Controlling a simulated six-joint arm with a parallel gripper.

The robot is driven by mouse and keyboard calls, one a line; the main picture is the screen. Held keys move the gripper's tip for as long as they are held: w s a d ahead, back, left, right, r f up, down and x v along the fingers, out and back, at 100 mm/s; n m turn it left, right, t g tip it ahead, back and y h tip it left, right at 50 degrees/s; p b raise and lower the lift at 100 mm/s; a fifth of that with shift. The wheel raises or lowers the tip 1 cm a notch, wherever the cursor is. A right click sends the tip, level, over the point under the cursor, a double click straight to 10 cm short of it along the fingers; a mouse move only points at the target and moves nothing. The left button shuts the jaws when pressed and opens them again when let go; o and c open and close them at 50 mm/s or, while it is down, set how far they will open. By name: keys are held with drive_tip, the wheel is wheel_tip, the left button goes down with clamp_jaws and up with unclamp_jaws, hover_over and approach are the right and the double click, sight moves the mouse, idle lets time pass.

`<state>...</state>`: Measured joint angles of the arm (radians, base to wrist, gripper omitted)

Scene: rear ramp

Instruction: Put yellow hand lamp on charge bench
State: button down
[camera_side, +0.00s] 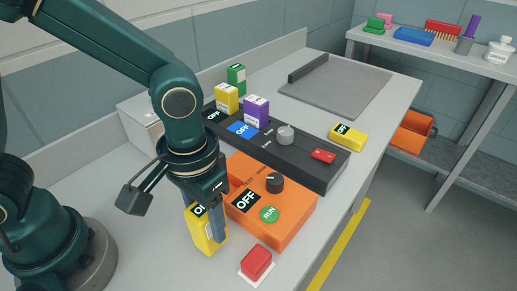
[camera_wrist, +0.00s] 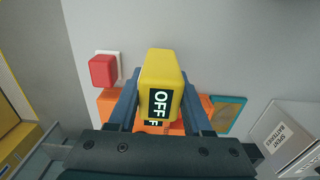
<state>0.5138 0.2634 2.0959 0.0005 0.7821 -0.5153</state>
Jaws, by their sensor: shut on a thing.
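My gripper (camera_side: 205,222) is low over the front of the bench, left of the orange unit. It is shut on the yellow hand lamp (camera_side: 210,242), a box-like yellow body with a dark OFF label, held roughly upright. In the wrist view the lamp (camera_wrist: 162,68) sits between both fingers of my gripper (camera_wrist: 159,88). I cannot tell whether its base touches the bench. A similar yellow block (camera_side: 346,136) with an OFF label lies at the right end of the black strip (camera_side: 325,172). The grey bench top (camera_side: 160,232) carries all these.
The orange unit (camera_side: 290,230) with a dial and green RUN button is close right of my gripper. A red button (camera_side: 257,262) is in front. Yellow, purple and green blocks stand at the black strip. A spent-batteries bin (camera_wrist: 282,137) is behind.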

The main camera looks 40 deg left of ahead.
drive_tip(key=shift+f, duration=0.65)
drive_tip(key=shift+f, duration=0.15)
drive_tip(key=shift+c, duration=1.6)
unclamp_jaws()
